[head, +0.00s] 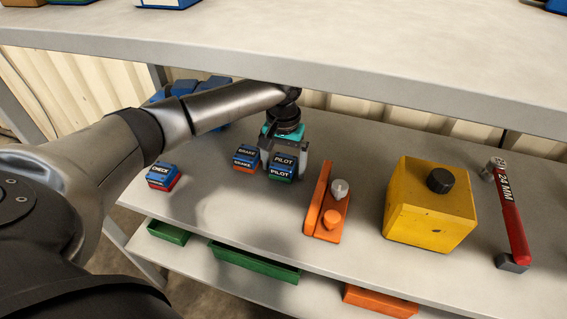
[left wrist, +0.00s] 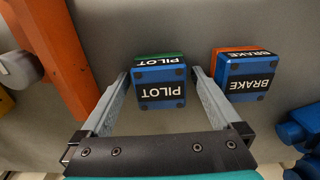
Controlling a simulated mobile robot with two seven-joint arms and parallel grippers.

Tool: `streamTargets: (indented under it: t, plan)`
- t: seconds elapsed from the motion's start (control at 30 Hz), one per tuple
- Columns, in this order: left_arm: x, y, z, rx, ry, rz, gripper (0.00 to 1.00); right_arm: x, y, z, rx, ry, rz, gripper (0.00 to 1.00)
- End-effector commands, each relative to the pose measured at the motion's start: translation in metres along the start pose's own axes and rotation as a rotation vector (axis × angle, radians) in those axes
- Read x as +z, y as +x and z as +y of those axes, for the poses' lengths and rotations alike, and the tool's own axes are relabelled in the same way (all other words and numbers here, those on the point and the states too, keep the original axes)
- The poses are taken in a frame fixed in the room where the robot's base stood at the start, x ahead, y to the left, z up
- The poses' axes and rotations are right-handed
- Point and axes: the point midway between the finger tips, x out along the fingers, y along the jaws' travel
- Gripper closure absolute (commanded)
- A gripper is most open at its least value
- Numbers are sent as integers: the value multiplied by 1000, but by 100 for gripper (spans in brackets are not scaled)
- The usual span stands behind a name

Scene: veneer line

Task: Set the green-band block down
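The green-band block (head: 281,168) is blue with a PILOT label and a green strip at its base. It appears to stand upright on the middle shelf (head: 225,215). It also shows in the left wrist view (left wrist: 159,88). My left gripper (head: 283,165) reaches down around it, with one finger on each side. In the left wrist view the fingers (left wrist: 160,75) are open, with a narrow gap between each fingertip and the block. My right gripper is in neither view.
An orange-band BRAKE block (head: 246,157) stands close to the left finger. A red-band CHECK block (head: 163,176) is farther left. An orange fixture (head: 326,205), a yellow box (head: 428,208) and a red-handled tool (head: 510,215) are to the right. The upper shelf (head: 330,60) overhangs.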

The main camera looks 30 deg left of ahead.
Motion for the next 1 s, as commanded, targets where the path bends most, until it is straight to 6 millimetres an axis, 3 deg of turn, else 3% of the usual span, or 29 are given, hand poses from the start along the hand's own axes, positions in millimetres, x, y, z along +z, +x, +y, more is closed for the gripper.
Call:
streamTargets:
  t: [0.27, 0.7, 1.0]
  plan:
    - [0, -3, 0, 0, 0, 2, 2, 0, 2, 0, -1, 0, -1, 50]
    - [-1, -70, 0, 1, 0, 2, 2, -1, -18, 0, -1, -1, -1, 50]
    - [0, -78, 0, 0, -1, -1, 2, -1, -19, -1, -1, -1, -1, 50]
